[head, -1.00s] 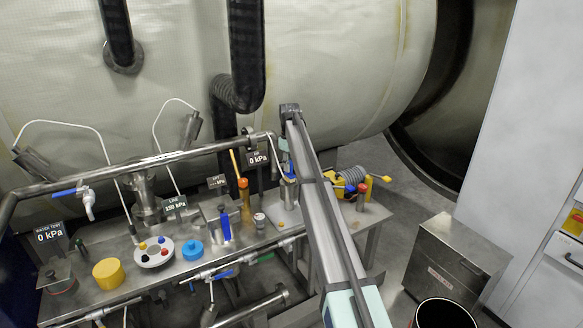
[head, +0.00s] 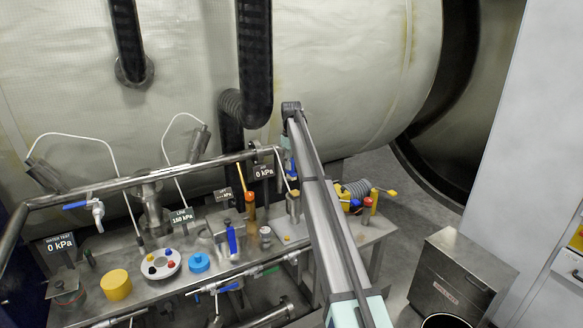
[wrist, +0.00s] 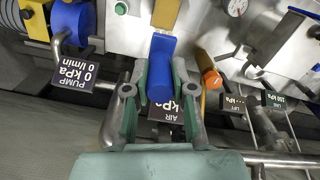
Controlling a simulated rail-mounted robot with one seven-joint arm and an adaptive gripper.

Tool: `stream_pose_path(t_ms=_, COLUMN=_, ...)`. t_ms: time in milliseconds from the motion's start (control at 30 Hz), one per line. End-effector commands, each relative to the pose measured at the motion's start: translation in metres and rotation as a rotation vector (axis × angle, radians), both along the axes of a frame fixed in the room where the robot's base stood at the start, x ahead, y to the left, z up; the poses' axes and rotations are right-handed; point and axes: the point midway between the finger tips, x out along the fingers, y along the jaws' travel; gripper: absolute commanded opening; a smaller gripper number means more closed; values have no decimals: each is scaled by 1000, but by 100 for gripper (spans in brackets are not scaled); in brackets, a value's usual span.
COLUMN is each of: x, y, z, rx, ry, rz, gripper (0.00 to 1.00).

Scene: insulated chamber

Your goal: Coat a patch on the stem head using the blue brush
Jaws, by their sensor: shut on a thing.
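In the wrist view the blue brush (wrist: 160,72) shows as a blue handle between the green fingers of my gripper (wrist: 164,76). My gripper is shut on it. In the head view the brush (head: 293,170) is a small blue piece above the right part of the bench, partly hidden by my arm. A tan piece (wrist: 167,14) lies beyond the blue handle in the wrist view; I cannot tell whether it belongs to the brush or to a holder. I cannot tell for sure which part is the stem head.
The metal bench (head: 205,272) carries a yellow cap (head: 116,284), a blue cap (head: 200,262), a blue upright piece (head: 231,238) and an orange-handled tool (head: 250,205). A pipe rail (head: 120,185) runs above it. A steel box (head: 462,272) stands at right.

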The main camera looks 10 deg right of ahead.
Motion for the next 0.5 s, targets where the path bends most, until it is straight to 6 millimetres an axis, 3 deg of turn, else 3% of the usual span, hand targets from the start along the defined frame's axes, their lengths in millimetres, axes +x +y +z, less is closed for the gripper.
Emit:
stream_pose_path(t_ms=200, x=0, y=0, z=20, rx=0, ry=0, rz=0, gripper=0)
stream_pose_path(t_ms=500, x=0, y=0, z=23, rx=0, ry=0, rz=0, gripper=0)
